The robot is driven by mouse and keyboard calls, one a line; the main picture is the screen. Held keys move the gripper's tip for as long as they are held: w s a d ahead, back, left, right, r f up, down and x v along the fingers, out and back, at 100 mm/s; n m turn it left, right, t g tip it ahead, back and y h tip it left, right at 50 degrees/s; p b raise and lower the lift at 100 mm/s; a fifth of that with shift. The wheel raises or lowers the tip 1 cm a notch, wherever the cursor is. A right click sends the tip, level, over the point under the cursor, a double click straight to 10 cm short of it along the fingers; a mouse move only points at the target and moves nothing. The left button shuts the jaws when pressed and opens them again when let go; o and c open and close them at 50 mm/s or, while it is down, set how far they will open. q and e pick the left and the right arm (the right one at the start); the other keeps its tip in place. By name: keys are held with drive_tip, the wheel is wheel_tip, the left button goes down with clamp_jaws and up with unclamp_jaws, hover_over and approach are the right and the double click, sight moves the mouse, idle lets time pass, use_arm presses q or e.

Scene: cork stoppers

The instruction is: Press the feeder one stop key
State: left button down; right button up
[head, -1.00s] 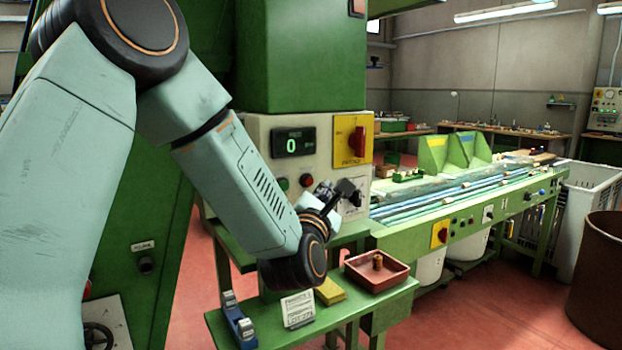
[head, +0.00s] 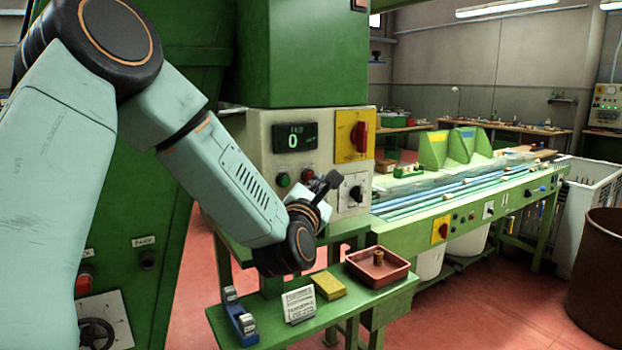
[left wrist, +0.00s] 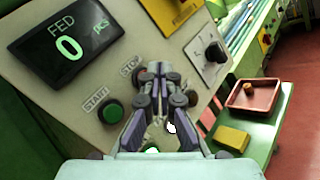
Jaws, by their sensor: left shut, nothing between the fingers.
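The control panel (head: 262,140) carries a display reading 0, a green start key (head: 284,180) and a red stop key (head: 307,175). In the left wrist view the green start key (left wrist: 112,110) and the STOP label (left wrist: 131,72) show, but the stop key itself is mostly or wholly hidden behind my fingers. My left gripper (head: 328,180) is shut and empty, in front of the panel just right of the stop key in the head view. In the left wrist view its fingertips (left wrist: 156,70) lie over the panel beside the STOP label. I cannot tell whether they touch it.
A black selector (head: 355,193) and a red switch on a yellow plate (head: 358,137) are right of the keys. Below, a green shelf (head: 250,315) holds a red tray (head: 405,272) with a cork, a yellow block (head: 329,286) and a card (head: 299,304).

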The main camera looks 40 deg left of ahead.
use_arm(q)
drive_tip(key=shift+d, duration=0.15)
idle(0.3)
drive_tip(key=shift+w+a, duration=0.1)
drive_tip(key=shift+a, duration=0.45)
drive_tip(key=shift+w+a, duration=0.15)
drive_tip(key=shift+a, duration=0.2)
idle(0.9)
drive_tip(key=shift+d+b, duration=0.15)
drive_tip(key=shift+b, duration=0.15)
drive_tip(key=shift+s+d+b, duration=0.3)
drive_tip(key=shift+d+b, duration=0.05)
drive_tip(key=shift+d, duration=0.35)
